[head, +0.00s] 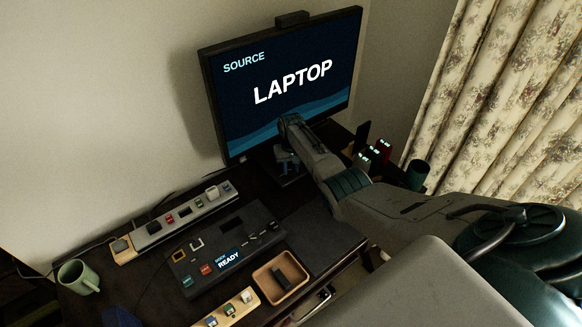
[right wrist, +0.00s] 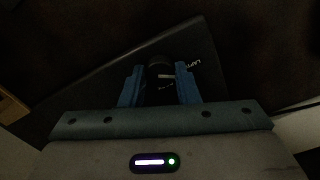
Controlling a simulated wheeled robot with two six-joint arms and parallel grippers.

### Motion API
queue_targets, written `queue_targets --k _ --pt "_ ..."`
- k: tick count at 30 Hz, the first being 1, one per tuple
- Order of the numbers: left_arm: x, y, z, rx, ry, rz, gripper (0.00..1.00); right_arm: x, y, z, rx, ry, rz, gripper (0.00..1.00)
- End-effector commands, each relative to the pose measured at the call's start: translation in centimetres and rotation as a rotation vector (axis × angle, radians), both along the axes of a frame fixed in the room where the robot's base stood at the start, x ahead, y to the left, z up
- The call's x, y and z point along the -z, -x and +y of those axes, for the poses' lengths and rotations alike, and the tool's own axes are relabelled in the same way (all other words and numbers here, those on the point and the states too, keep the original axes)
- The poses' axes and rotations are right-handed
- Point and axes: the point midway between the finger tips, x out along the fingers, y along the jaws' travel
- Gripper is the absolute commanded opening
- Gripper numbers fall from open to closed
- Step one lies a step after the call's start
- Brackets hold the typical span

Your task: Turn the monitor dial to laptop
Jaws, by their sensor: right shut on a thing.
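The monitor (head: 290,78) stands at the back of the desk, and its screen reads "SOURCE LAPTOP". My right gripper (head: 288,163) reaches down in front of the monitor's lower edge; in the head view my own arm partly hides it. In the right wrist view its two blue fingers (right wrist: 159,90) are shut on the dial (right wrist: 159,72), a dark round knob with a light mark. A partly legible white label starting "LAP" sits just right of the dial on its dark base (right wrist: 100,80). My left gripper is not in view.
A dark console (head: 225,262) reading "READY", a power strip (head: 178,222), a wooden tray (head: 280,278) and a green mug (head: 77,277) occupy the desk's left and front. A dark cup (head: 418,174) and lit devices (head: 372,153) stand right of my gripper.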

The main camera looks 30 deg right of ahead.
Motion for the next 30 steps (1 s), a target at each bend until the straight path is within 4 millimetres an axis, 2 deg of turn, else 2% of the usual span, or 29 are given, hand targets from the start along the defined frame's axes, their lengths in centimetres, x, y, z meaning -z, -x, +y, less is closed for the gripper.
queue_targets --k 12,13,15,16,25,30 --pt "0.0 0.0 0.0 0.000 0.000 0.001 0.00 -0.1 -0.1 0.0 -0.006 0.001 -0.002 0.06" --pt "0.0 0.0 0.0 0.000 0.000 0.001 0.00 -0.1 -0.1 0.0 -0.006 0.001 -0.002 0.34" --pt "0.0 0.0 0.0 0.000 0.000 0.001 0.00 -0.1 -0.1 0.0 -0.006 0.001 -0.002 0.48" --pt "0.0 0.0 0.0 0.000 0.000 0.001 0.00 -0.1 -0.1 0.0 -0.006 0.001 -0.002 0.50" --pt "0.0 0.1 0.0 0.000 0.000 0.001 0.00 -0.2 0.0 0.0 -0.005 0.001 -0.002 0.50" --pt "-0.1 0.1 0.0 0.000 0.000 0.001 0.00 -1.7 -0.1 -0.1 -0.005 0.001 -0.003 0.50"
